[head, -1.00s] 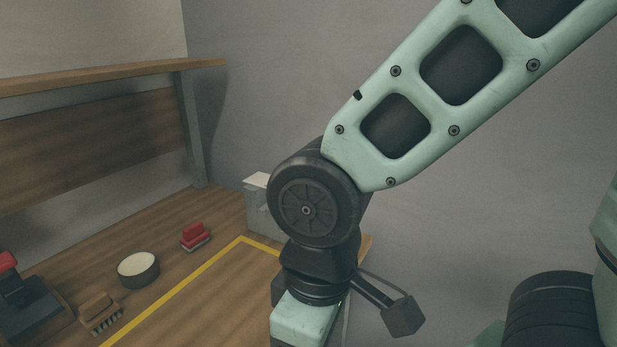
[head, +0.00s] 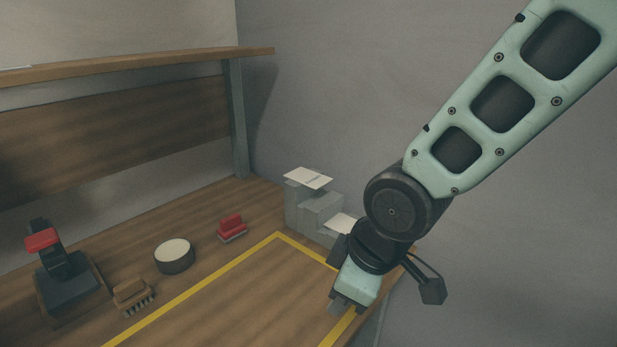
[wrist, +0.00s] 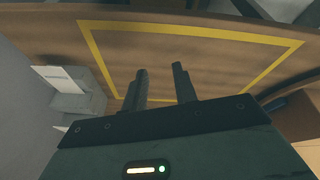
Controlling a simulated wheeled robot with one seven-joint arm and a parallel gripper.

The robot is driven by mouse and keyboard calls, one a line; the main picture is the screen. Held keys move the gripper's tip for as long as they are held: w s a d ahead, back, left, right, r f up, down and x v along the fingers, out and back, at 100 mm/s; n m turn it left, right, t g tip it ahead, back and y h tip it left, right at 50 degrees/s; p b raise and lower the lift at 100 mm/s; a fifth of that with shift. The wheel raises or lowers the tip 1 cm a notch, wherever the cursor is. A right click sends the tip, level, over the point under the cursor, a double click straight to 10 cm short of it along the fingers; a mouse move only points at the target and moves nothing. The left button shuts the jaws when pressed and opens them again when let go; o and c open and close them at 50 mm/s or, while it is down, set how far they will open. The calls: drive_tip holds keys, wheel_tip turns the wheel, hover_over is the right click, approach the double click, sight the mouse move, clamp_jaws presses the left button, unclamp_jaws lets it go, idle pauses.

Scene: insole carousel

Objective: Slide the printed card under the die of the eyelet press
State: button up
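A grey stepped stand (head: 321,212) at the back right of the table holds a white card (head: 308,178) on its top step and another white card (head: 342,222) on a lower step. The stand also shows at the left of the wrist view (wrist: 78,104). A dark press with a red handle (head: 65,272), apparently the eyelet press, stands at the far left; its die is too small to make out. My gripper (head: 345,308) points down over the table's right part, in front of the stand. Its fingers (wrist: 160,86) are apart and empty.
A yellow line (head: 205,285) marks an area of bare table (head: 250,300). Along its far side stand a brush (head: 133,296), a round tin (head: 174,256) and a small red-topped item (head: 232,228). A shelf (head: 140,62) on a grey post (head: 237,120) overhangs the back.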

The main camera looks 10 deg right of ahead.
drive_tip(key=w+d+f+n+t+y+p, duration=0.1)
drive_tip(key=w+d+n+t+y, duration=0.2)
drive_tip(key=w, duration=0.5)
drive_tip(key=w+d+f+n+t, duration=0.2)
drive_tip(key=w+d+n+t, duration=0.15)
drive_tip(key=w, duration=0.45)
drive_tip(key=w+d+n+t+y, duration=0.1)
drive_tip(key=w+d+n+t, duration=0.1)
drive_tip(key=d+n+t, duration=0.1)
drive_tip(key=n+t+y+b, duration=0.1)
drive_tip(key=n+t+b, duration=0.25)
drive_tip(key=b, duration=0.45)
approach(327, 180)
drive_tip(key=shift+m, duration=0.3)
drive_tip(key=p+x, duration=0.5)
drive_tip(key=x, duration=0.5)
drive_tip(key=shift+w+p, duration=0.1)
drive_tip(key=shift+p, duration=0.2)
drive_tip(key=shift+f, duration=0.1)
clamp_jaws()
